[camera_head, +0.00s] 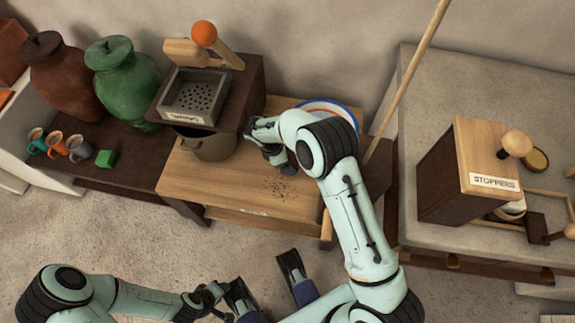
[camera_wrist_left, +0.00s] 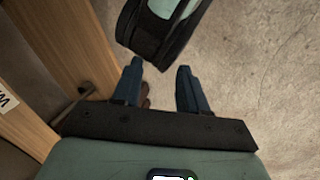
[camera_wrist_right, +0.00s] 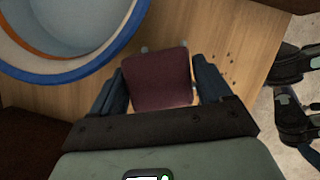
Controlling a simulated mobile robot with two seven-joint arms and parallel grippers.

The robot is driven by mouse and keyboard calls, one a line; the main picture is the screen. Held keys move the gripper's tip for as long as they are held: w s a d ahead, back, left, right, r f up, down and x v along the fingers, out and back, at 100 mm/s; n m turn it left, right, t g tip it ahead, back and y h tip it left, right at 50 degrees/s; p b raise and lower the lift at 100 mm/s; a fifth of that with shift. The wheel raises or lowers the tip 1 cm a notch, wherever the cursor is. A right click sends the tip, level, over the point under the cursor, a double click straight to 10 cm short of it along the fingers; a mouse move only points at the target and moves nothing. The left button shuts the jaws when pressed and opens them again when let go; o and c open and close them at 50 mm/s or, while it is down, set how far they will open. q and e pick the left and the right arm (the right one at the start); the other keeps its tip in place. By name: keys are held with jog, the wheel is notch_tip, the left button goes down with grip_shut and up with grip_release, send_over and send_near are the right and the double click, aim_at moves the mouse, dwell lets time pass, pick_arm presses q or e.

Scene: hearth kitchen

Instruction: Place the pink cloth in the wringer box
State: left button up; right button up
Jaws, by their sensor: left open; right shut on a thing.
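My right gripper (camera_wrist_right: 160,85) is shut on a dark reddish-pink square pad (camera_wrist_right: 157,82), which I take to be the pink cloth, in the right wrist view. The gripper is low over the wooden table; in the head view my own arm largely hides it and the pad. The wringer box (camera_head: 192,97) stands left of it on a dark stand, a grey box with a perforated floor and a label on its front. Its wooden lever with an orange knob (camera_head: 204,33) is raised behind it. My left gripper (camera_head: 266,283) is open and empty, low near the front; its fingers also show in the left wrist view (camera_wrist_left: 160,82).
A blue-rimmed basin (camera_wrist_right: 85,73) stands beside the right gripper. Dark crumbs (camera_head: 280,187) lie on the wooden table (camera_head: 215,185). A metal pot (camera_head: 207,145) sits below the wringer box.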

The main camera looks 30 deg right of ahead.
pick_arm(q)
jog(key=shift+w+a+f+b, duration=0.4)
jog(key=shift+w+f, duration=0.1)
jog(key=shift+w, duration=0.2)
pick_arm(e)
jog(key=shift+f, duration=2.05)
pick_arm(q)
jog(key=shift+w+f, duration=0.1)
pick_arm(e)
jog(key=shift+f, duration=0.15)
jog(key=o, duration=1)
jog(key=shift+c, duration=0.2)
